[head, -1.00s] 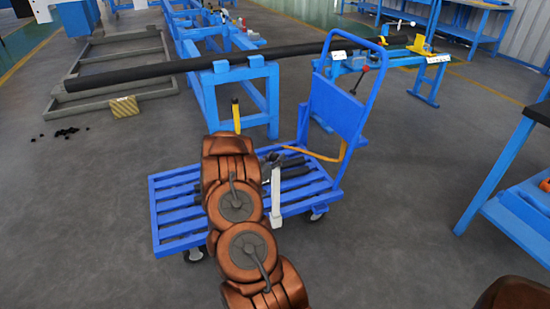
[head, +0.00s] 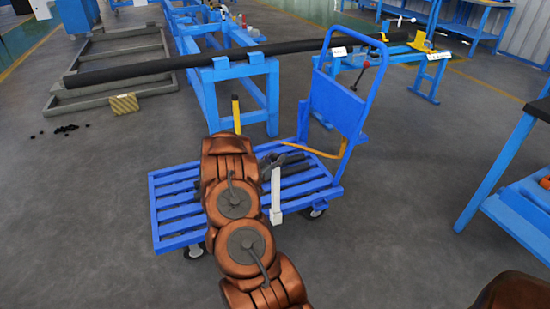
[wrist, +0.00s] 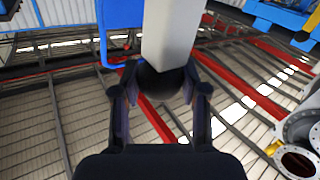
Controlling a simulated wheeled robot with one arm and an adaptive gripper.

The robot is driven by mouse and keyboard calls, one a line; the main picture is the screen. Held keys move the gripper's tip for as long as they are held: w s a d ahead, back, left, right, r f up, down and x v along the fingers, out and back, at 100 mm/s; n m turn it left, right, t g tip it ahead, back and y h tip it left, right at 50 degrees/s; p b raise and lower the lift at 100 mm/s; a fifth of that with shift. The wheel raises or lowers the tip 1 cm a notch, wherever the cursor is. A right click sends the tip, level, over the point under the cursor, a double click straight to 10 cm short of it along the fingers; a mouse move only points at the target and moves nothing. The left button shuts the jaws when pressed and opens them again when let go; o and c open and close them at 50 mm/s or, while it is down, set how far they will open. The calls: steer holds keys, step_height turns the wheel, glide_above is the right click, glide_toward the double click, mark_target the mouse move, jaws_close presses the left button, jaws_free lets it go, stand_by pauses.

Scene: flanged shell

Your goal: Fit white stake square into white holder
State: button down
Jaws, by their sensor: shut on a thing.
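The white stake (head: 276,195) is a slim, square-section bar. In the head view it stands about upright beside my copper-coloured arm, over the right part of the blue trolley's deck. My gripper (head: 270,165) is at its upper end, small and partly hidden by my arm. In the wrist view the stake (wrist: 171,35) runs out to the top edge, and the two dark fingers of my gripper (wrist: 162,75) close around its near end, by a dark rounded shape. I cannot make out the white holder, nor whether the stake's lower end touches anything.
The blue trolley (head: 172,207) has a slatted deck and a raised handle frame (head: 335,105) at right. A yellow post (head: 236,115) stands behind my arm. A long black pipe (head: 150,72) crosses behind on blue stands. A blue bench (head: 500,165) is at right.

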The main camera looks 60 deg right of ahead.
steer(key=shift+f, duration=0.2)
steer(key=c, duration=0.5)
jaws_free()
steer(key=shift+a, duration=0.1)
steer(key=a, duration=1.1)
steer(key=shift+a, duration=0.4)
